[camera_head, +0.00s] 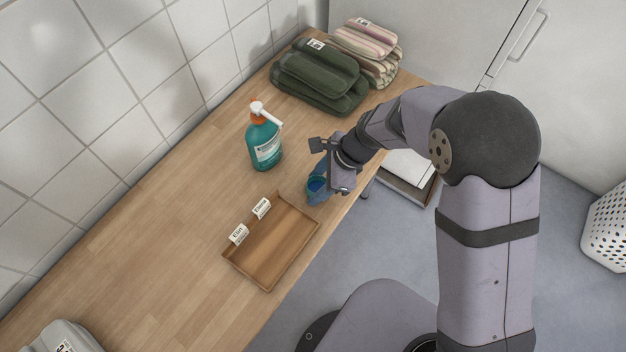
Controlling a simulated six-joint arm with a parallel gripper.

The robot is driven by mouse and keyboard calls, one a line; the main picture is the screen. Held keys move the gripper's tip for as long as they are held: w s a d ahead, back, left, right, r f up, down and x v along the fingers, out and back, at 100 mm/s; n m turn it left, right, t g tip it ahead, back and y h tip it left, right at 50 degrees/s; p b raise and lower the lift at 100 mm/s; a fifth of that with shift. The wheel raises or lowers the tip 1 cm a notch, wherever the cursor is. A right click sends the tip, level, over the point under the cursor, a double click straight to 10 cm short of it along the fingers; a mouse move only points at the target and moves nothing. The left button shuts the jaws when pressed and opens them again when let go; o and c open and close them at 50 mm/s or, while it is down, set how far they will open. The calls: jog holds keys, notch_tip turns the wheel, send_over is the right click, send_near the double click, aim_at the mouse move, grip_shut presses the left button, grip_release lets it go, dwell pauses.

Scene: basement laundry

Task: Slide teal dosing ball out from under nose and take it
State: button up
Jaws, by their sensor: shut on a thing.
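The teal dosing ball (314,190), with a blue inside, is at the wooden counter's front edge, partly hidden by my gripper (322,184). My gripper is shut on the ball; the fingertips are partly hidden by the wrist. Whether the ball touches the counter I cannot tell. A teal pump bottle (264,147) with an orange collar and a white nozzle stands upright to the left, its nose pointing right. The ball is apart from the bottle and not under its nose.
A shallow wooden tray (236,268) with two labels lies on the counter (150,230) below the ball. Folded green towels (318,80) and striped towels (366,45) lie at the far end. A tiled wall borders the left. Open counter lies left of the tray.

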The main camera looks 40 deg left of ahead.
jog(key=o, duration=1.1)
jog(key=v, duration=0.6)
jog(key=shift+w+d+r, duration=0.1)
jog(key=shift+d+r, duration=0.05)
jog(key=shift+r, duration=0.1)
jog(key=shift+w+d+r, duration=0.1)
jog(key=shift+d+r, duration=0.05)
jog(key=shift+r, duration=0.2)
